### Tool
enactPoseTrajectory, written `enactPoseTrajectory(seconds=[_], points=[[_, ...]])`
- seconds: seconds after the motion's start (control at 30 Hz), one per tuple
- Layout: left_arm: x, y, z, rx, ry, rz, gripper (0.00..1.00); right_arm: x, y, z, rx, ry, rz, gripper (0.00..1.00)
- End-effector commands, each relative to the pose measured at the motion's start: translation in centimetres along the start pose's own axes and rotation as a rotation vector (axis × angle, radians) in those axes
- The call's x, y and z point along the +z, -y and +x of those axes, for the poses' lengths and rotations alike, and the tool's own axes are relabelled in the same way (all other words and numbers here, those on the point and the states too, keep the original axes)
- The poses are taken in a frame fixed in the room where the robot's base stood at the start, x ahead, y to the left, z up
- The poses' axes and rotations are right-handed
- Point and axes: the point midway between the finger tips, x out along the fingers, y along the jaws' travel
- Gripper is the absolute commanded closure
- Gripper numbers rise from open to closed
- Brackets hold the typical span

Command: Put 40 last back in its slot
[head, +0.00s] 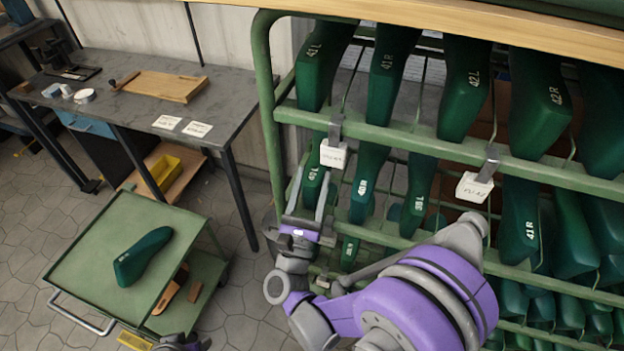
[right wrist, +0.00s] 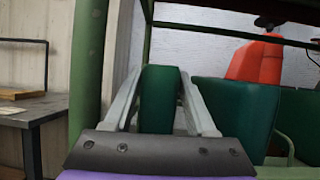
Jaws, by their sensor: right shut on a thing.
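My right gripper (head: 312,192) is shut on a green last (head: 314,178) at the left end of the rack's second row. Its white marking looks like 40 L. In the right wrist view this last (right wrist: 158,100) stands upright between the two grey fingers. Whether it rests on the rack bar is hard to see. Another green last (head: 142,256) lies on the green trolley (head: 178,213); its marking is too small to read. A grey and purple part of my left arm shows at the bottom edge, with its fingers out of sight.
The green rack (head: 400,138) holds several lasts in rows; a last marked 40 (head: 366,185) hangs just right of the held one. White tags (head: 333,154) clip to its bar. A workbench (head: 130,105) stands at the left. Floor between bench and rack is clear.

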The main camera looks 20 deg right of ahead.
Motion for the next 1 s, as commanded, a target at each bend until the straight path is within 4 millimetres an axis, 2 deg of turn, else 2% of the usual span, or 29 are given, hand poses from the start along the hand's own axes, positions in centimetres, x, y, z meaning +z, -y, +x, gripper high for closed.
enactPoseTrajectory(seconds=[0.17,0.2,0.37,0.63,0.73,0.87,1.0], points=[[0.0,0.0,0.0,0.0,0.0,0.0,0.5,-0.1,0.0,0.2,-0.002,0.0,-0.001,0.99],[0.0,0.0,0.0,0.0,0.0,0.0,0.5,-0.1,0.0,0.2,-0.002,0.0,-0.001,0.38],[0.0,0.0,-0.1,0.0,0.0,0.0,0.5,0.0,0.0,0.3,-0.003,0.002,-0.002,0.09],[0.0,0.0,-0.1,0.0,0.0,0.0,0.5,0.0,-0.1,0.3,-0.003,0.002,-0.003,0.08],[0.0,0.0,0.0,0.0,0.0,0.0,0.5,0.0,-0.1,-0.4,-0.001,0.003,-0.002,0.08],[0.1,0.0,0.3,0.0,0.001,0.0,0.5,0.0,-0.2,-2.5,0.001,0.001,0.001,0.08],[0.3,0.0,0.8,0.0,0.003,0.0,0.5,0.0,-0.2,-5.6,0.003,0.001,0.003,0.08]])
